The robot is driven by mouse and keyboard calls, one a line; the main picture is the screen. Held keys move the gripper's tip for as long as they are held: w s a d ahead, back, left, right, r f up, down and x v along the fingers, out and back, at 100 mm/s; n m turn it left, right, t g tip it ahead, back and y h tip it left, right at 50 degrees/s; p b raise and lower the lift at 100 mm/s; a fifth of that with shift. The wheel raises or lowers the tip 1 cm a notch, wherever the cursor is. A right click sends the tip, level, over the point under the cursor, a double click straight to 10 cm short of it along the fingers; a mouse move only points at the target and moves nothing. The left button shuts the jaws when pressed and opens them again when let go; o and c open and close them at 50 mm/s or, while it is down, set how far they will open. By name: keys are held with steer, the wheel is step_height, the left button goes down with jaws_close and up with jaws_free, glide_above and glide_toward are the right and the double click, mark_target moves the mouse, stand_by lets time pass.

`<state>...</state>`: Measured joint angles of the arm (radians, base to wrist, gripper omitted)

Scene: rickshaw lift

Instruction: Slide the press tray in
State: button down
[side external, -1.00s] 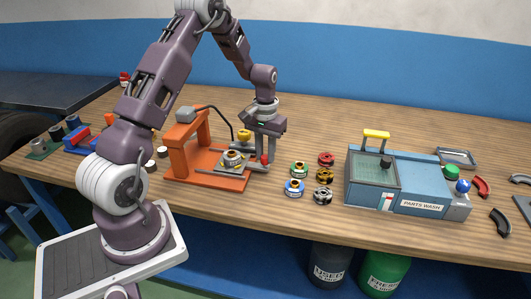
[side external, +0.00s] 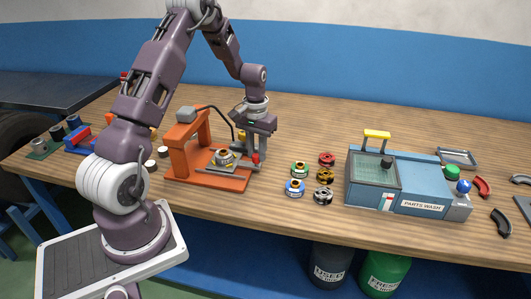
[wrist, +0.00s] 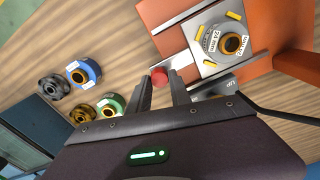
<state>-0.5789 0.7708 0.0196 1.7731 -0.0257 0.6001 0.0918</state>
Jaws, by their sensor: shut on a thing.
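The orange press (side external: 187,150) stands on the bench with its flat orange base towards the right. The grey press tray (side external: 238,165) lies on that base and carries a round metal hub; the tray also shows in the wrist view (wrist: 190,32). The tray's red knob (side external: 255,159) is at its right end. My gripper (side external: 257,157) points down and is shut on this red knob, which also shows between the fingertips in the wrist view (wrist: 160,77). The hub sits on the tray, just outside the press frame's right side. The inner tray end is partly hidden.
Several coloured rings, among them a blue one (side external: 294,188) and a red one (side external: 327,159), stand right of the press. A blue parts washer (side external: 420,185) is farther right. A black hose (side external: 222,115) arches from the press. Bench behind my gripper is mostly clear.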

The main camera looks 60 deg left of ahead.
mark_target(222, 150)
steer(key=s+a, duration=0.7)
steer(key=a, duration=0.1)
steer(key=shift+s, duration=0.4)
steer(key=c, duration=1.2)
jaws_free()
steer(key=shift+s, duration=0.1)
steer(key=shift+c, duration=0.2)
steer(key=shift+o, duration=0.3)
step_height(222, 150, up, 7)
steer(key=shift+r, duration=0.1)
